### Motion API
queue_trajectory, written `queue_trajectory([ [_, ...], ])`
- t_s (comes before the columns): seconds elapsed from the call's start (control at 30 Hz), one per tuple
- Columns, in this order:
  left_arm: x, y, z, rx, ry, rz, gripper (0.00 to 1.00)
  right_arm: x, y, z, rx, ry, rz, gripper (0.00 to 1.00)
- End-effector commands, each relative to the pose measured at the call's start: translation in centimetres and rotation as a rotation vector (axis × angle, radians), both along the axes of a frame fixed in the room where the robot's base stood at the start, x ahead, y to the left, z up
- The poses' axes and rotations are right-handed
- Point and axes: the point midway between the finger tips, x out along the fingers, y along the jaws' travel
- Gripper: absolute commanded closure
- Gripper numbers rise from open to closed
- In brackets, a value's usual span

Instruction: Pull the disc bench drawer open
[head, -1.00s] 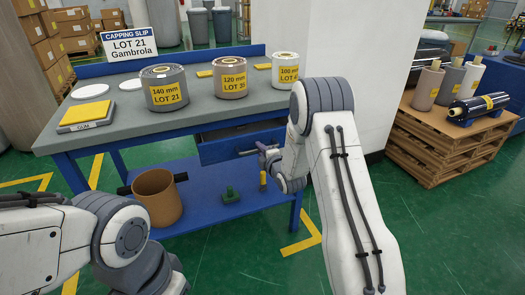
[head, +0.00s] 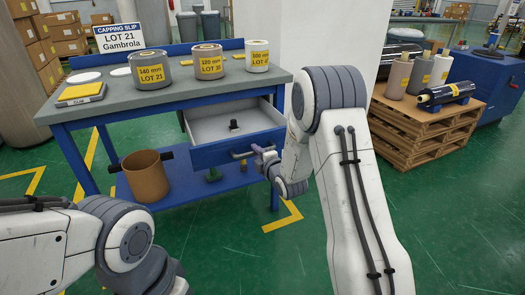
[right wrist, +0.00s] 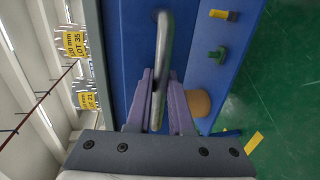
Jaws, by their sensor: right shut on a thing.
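The blue bench drawer (head: 212,154) stands pulled out from under the grey bench top (head: 200,80), its pale inside showing. A small dark object (head: 234,126) is in the drawer. My right gripper (head: 262,151) is at the bar handle (head: 241,154) on the drawer front. In the right wrist view the purple fingers (right wrist: 160,95) are shut around the handle bar (right wrist: 163,50). My left arm shows at the lower left of the head view, but its gripper is out of the picture.
Three wrapped rolls, including the 140 mm one (head: 151,73), stand on the bench beside a scale (head: 80,95). A pallet stack (head: 425,135) stands right. Green floor in front is clear.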

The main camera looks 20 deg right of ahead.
Motion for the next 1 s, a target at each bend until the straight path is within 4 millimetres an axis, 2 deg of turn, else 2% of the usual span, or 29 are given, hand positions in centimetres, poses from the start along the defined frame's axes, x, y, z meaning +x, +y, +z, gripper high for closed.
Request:
queue_trajectory([
  [0.03,0.01,0.0,-0.13,0.0,0.0,0.0,0.5,-0.25,0.73,-0.09,-0.001,0.001,0.015,1.0],
  [0.13,0.01,-0.01,-0.18,0.0,0.0,0.0,0.5,-0.52,1.2,-0.09,-0.002,0.002,0.021,1.0],
  [0.53,0.0,0.0,-0.19,0.0,0.0,0.0,0.5,-0.56,1.65,-0.05,-0.002,0.001,0.026,1.0],
  [0.57,0.0,0.0,-0.19,0.0,0.0,0.0,0.5,-0.56,1.66,-0.04,-0.002,0.001,0.026,0.77],
  [0.6,0.0,0.0,-0.19,0.0,0.0,0.0,0.5,-0.56,1.68,-0.04,-0.002,0.001,0.026,0.61],
  [0.63,0.0,0.0,-0.19,0.0,0.0,0.0,0.5,-0.55,1.67,-0.04,-0.002,0.001,0.026,0.5],
  [1.0,0.0,0.0,-0.13,0.0,0.0,0.0,0.5,-0.84,1.46,0.08,-0.002,0.0,0.022,0.5],
])
